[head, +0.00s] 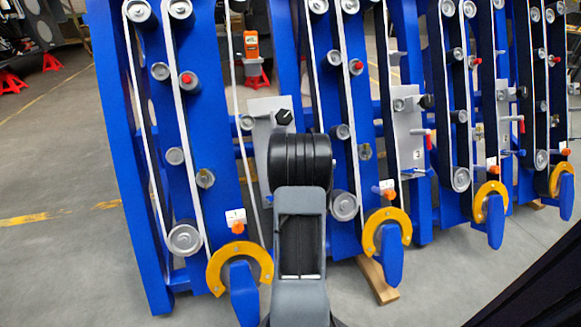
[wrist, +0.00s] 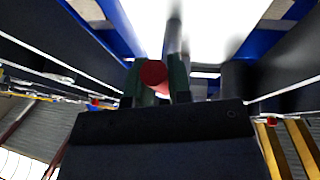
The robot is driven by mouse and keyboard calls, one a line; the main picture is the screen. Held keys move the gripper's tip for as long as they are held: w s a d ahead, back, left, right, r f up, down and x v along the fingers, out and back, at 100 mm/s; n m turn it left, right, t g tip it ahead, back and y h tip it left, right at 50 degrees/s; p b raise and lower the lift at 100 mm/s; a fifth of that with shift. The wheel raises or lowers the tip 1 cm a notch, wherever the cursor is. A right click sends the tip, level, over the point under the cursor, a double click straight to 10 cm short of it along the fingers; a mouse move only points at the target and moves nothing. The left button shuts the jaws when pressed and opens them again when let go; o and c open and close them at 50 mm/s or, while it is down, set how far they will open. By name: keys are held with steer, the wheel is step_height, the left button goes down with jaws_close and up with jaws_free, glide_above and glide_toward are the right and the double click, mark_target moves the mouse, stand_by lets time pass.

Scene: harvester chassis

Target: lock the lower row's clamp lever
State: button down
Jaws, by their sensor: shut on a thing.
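In the wrist view, my gripper (wrist: 158,84) is shut on the clamp lever (wrist: 153,73), whose round red end shows between the dark green fingers. A blurred grey rod rises just behind the right finger. In the head view, my arm covers the gripper and this lever, in front of a pale grey plate (head: 262,106) with a black knob (head: 284,117) between two blue frames. The lever's angle and whether it is locked cannot be told.
Blue frames (head: 113,110) with rollers and white belts stand close on both sides. Other grey plates to the right carry red-tipped levers (head: 429,140). Yellow rings (head: 220,268) sit low in front. Open grey floor (head: 60,260) lies at left.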

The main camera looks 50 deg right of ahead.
steer(key=shift+s, duration=0.1)
steer(key=c, duration=1.1)
jaws_free()
steer(key=shift+o, duration=0.2)
steer(key=p+v, duration=0.5)
steer(key=v, duration=0.8)
steer(key=shift+s+a+p, duration=0.25)
steer(key=shift+a+p, duration=0.1)
steer(key=shift+p, duration=0.05)
steer(key=shift+r, duration=0.1)
